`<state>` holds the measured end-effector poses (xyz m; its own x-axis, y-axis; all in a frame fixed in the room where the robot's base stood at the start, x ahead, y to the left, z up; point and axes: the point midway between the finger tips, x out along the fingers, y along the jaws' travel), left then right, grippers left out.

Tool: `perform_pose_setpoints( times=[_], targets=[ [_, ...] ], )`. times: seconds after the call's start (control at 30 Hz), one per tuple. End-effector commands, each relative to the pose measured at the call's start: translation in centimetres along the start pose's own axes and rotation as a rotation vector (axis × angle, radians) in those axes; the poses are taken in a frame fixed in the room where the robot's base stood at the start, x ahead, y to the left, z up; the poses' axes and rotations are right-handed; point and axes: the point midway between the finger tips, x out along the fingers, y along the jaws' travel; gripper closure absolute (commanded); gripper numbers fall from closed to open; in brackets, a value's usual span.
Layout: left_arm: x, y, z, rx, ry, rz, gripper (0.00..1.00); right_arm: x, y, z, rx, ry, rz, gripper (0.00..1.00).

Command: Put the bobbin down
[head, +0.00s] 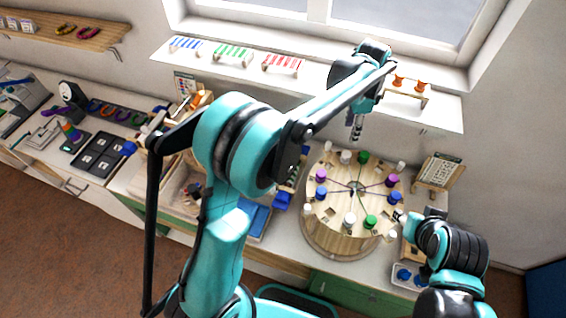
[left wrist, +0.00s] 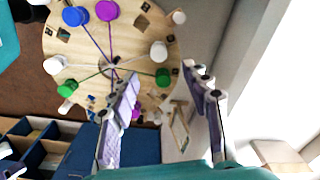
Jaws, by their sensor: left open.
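A round wooden board (head: 340,222) on the worktop carries purple, blue, green and white bobbins around its rim, with cords running from its centre. Among them are a green bobbin (head: 363,157), a purple bobbin (head: 392,180) and a blue bobbin (head: 321,193). Which bobbin the task means, I cannot tell. My left gripper (head: 356,133) hangs above the board's far side. In the left wrist view its fingers (left wrist: 162,76) are apart with nothing held between them; the board (left wrist: 85,45) lies beyond. My right gripper (head: 401,217) is near the board's right edge, its fingers too small to read.
Orange bobbins (head: 398,81) stand on a small white rack on the windowsill (head: 315,95). Blue, green and red striped racks line the sill's left part. A wooden stand (head: 440,172) is right of the board. A white tray (head: 398,278) with blue pieces lies near my right arm.

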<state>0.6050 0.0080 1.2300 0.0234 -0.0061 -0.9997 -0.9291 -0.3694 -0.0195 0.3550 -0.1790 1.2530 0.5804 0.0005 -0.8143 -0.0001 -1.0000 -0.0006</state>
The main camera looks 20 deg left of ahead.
Motion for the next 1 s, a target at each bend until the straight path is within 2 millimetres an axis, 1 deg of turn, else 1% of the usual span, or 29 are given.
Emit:
perform_pose_setpoints(
  times=[0.03,0.17,0.2,0.3,0.4,0.5,0.67,0.8,0.9,1.0],
  targets=[
    [-0.9,0.3,1.1,-0.037,0.011,-0.014,0.52,0.0,0.0,0.0,0.000,0.000,0.000,0.60],
    [-3.5,1.7,4.7,-0.181,0.057,-0.069,0.52,0.0,0.0,0.0,0.000,0.000,0.000,0.60],
    [-4.3,2.2,5.9,-0.232,0.075,-0.087,0.52,0.0,0.0,0.0,0.000,0.000,0.000,0.60],
    [-5.8,3.8,8.8,-0.357,0.121,-0.132,0.52,0.0,0.0,0.0,0.000,0.000,0.000,0.60],
    [-6.8,5.6,11.7,-0.481,0.170,-0.173,0.52,0.0,0.0,0.0,0.000,0.000,0.000,0.60],
    [-7.2,7.6,14.5,-0.603,0.222,-0.213,0.52,0.0,0.0,0.0,0.000,0.000,0.000,0.60],
    [-7.0,11.0,18.6,-0.795,0.313,-0.270,0.52,0.0,0.0,0.0,0.000,0.000,0.000,0.60],
    [-5.7,13.7,21.7,-0.953,0.397,-0.313,0.52,0.0,0.0,0.0,0.000,0.000,0.000,0.60],
    [-4.6,15.3,23.2,-1.042,0.449,-0.335,0.52,0.0,0.0,0.0,0.000,0.000,0.000,0.60],
    [-3.8,16.2,24.2,-1.106,0.488,-0.350,0.52,0.0,0.0,0.0,0.000,0.000,0.000,0.60]
  ],
)
